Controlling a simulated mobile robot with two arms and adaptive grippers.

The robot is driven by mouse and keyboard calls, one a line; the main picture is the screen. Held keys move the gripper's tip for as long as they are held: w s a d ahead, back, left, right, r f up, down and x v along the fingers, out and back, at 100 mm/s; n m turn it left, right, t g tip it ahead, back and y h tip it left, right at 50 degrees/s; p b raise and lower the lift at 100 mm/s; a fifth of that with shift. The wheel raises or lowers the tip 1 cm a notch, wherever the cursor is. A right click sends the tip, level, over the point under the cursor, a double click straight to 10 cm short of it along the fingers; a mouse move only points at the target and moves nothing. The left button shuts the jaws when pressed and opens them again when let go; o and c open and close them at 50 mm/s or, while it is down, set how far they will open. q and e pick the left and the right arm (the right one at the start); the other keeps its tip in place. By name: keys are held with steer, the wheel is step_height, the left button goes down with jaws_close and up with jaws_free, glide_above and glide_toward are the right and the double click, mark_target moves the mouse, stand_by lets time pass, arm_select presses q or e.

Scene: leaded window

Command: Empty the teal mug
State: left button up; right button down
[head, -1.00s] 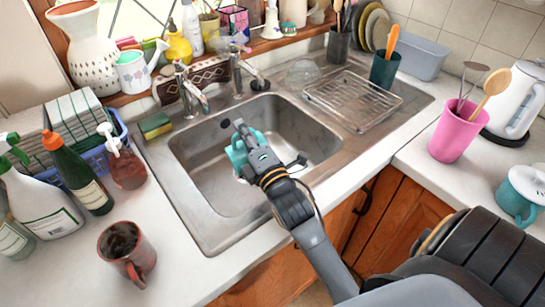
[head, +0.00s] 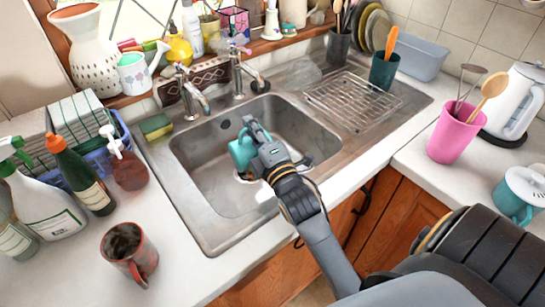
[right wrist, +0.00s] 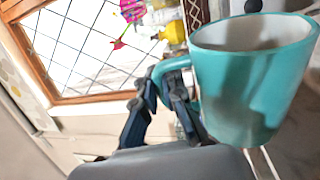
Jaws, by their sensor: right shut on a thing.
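The teal mug (head: 241,152) is held above the basin of the metal sink (head: 215,196). My right gripper (head: 254,140) is over the sink beside the mug, partly covering it. In the right wrist view the same mug (right wrist: 250,92) fills the upper right, and my right gripper (right wrist: 163,105) is shut on its handle. The mug looks tilted against the window lines. Its pale inner wall shows, but its bottom is hidden. Thin white streaks show below it there, and pale patches show under it in the head view. My left gripper is not in view.
A red mug (head: 128,250), bottles and a sponge (head: 155,125) stand left of the sink. Taps (head: 190,95) rise behind the basin. A wire rack (head: 352,98) lies on the drainer. A pink cup (head: 453,135) and another teal-and-white vessel (head: 520,192) stand at the right.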

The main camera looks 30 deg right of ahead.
mark_target(266, 133)
steer(key=shift+d+r+m+p, duration=0.3)
steer(key=shift+d+m+p, duration=0.25)
steer(key=shift+d+m, duration=0.2)
steer(key=shift+s+d+r+m+h+p, duration=0.15)
steer(key=shift+d+m+h+p, duration=0.1)
steer(key=shift+d+m+p, duration=0.4)
steer(key=shift+s+d+r+m+h+p, duration=0.15)
steer(key=shift+d+m+h+p, duration=0.25)
steer(key=shift+m, duration=0.3)
steer(key=d+m, duration=0.2)
steer(key=m+p, duration=0.1)
steer(key=shift+d+f+h, duration=0.25)
steer(key=shift+d, duration=0.15)
steer(key=shift+d, duration=0.1)
